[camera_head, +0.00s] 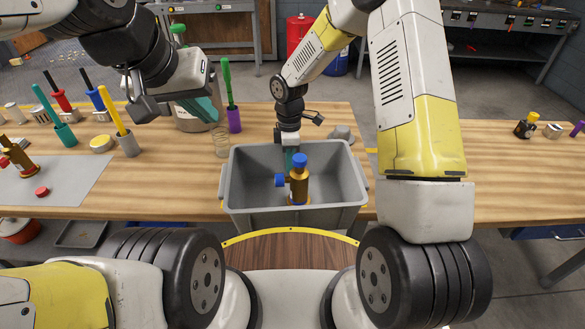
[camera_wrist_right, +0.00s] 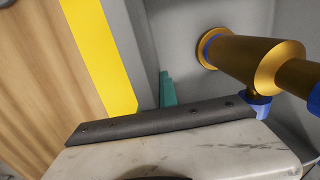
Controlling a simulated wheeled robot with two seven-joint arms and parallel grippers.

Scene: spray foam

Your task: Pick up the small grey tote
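The small grey tote (camera_head: 245,212) stands upright at the table's near edge, in the middle of the head view.
Left of the tote stand a grey holder with a yellow-handled tool (camera_head: 124,133), a teal-handled tool (camera_head: 58,125) and a purple-based green tool (camera_head: 232,105). The table right of the tote is mostly clear.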

